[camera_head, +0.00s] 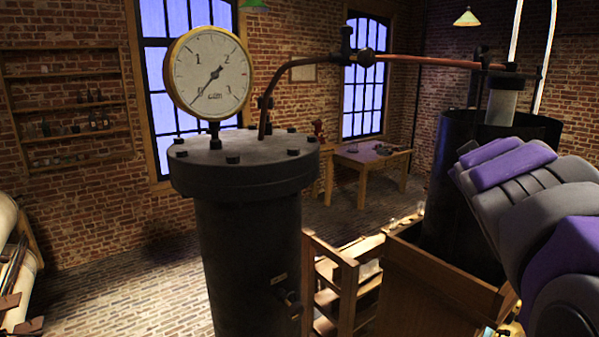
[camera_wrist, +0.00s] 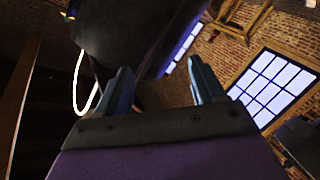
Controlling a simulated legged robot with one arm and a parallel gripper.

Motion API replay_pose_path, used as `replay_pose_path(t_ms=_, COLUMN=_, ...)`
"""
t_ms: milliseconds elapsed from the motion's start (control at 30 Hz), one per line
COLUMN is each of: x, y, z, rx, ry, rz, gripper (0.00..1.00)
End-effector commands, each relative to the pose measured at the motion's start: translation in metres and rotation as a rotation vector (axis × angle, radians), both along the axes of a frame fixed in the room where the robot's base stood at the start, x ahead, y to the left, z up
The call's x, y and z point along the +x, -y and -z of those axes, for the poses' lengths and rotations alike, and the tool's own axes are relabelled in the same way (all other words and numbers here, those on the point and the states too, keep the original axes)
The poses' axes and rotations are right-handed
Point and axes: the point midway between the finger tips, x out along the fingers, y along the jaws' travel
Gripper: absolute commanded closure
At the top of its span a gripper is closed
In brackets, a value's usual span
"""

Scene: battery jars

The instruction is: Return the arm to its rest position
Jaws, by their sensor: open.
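My arm (camera_head: 540,225), grey with purple panels, comes in from the right edge in the head view and reaches up toward the dark tank. Its gripper end does not show clearly there. In the wrist view my gripper (camera_wrist: 158,88) has two blue-grey fingers standing apart, with nothing held between them. A large dark form (camera_wrist: 135,35) fills the space just beyond the fingertips; I cannot tell whether they touch it. The wrist view is tilted, with a window (camera_wrist: 272,88) and brick wall at the right.
A dark cylinder (camera_head: 248,235) with a bolted lid and a pressure gauge (camera_head: 208,72) stands in front. A copper pipe (camera_head: 425,60) runs right toward the open dark tank (camera_head: 455,165). A wooden box (camera_head: 440,275) stands below my arm.

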Motion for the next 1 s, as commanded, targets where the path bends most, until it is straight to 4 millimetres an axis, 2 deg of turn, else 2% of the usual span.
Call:
replay_pose_path(t_ms=33, x=-0.012, y=-0.009, z=0.033, rx=0.068, ry=-0.071, rz=0.013, gripper=0.31)
replay_pose_path(t_ms=200, x=-0.064, y=-0.04, z=0.134, rx=0.274, ry=-0.306, rz=0.069, gripper=0.31)
replay_pose_path(t_ms=367, x=-0.128, y=-0.077, z=0.217, rx=0.436, ry=-0.537, rz=0.123, gripper=0.31)
replay_pose_path(t_ms=500, x=-0.194, y=-0.111, z=0.277, rx=0.555, ry=-0.739, rz=0.172, gripper=0.31)
replay_pose_path(t_ms=600, x=-0.243, y=-0.134, z=0.311, rx=0.623, ry=-0.882, rz=0.208, gripper=0.31)
replay_pose_path(t_ms=700, x=-0.286, y=-0.153, z=0.334, rx=0.675, ry=-1.002, rz=0.24, gripper=0.31)
replay_pose_path(t_ms=900, x=-0.365, y=-0.184, z=0.365, rx=0.75, ry=-1.218, rz=0.298, gripper=0.31)
replay_pose_path(t_ms=967, x=-0.387, y=-0.193, z=0.371, rx=0.768, ry=-1.275, rz=0.314, gripper=0.31)
replay_pose_path(t_ms=1000, x=-0.384, y=-0.192, z=0.383, rx=0.769, ry=-1.269, rz=0.314, gripper=0.31)
